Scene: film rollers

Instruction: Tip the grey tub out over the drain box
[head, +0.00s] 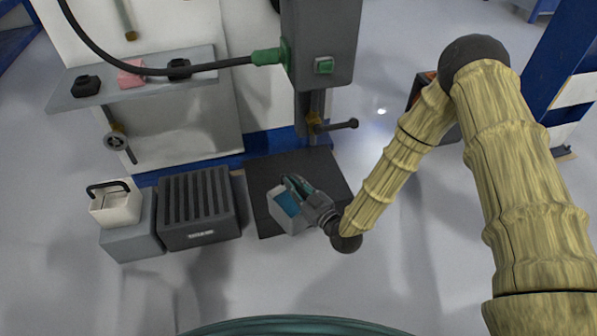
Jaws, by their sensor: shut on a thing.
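The grey tub (287,220) is a small open box with blue contents showing inside. My gripper (298,190) is shut on its upper right side. The tub looks roughly upright over the black mat (262,176); I cannot tell whether it touches the mat or hangs just above it. The drain box (190,237) is a dark grey box with a slatted top and a small label on its front. It stands left of the tub, with a gap between them.
A white pail (118,208) with a black handle stands on a grey block (132,243) left of the drain box. A grey machine column (320,40) with a handle rises behind the mat. A shelf (140,90) with small items juts out at the back left. The front floor is clear.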

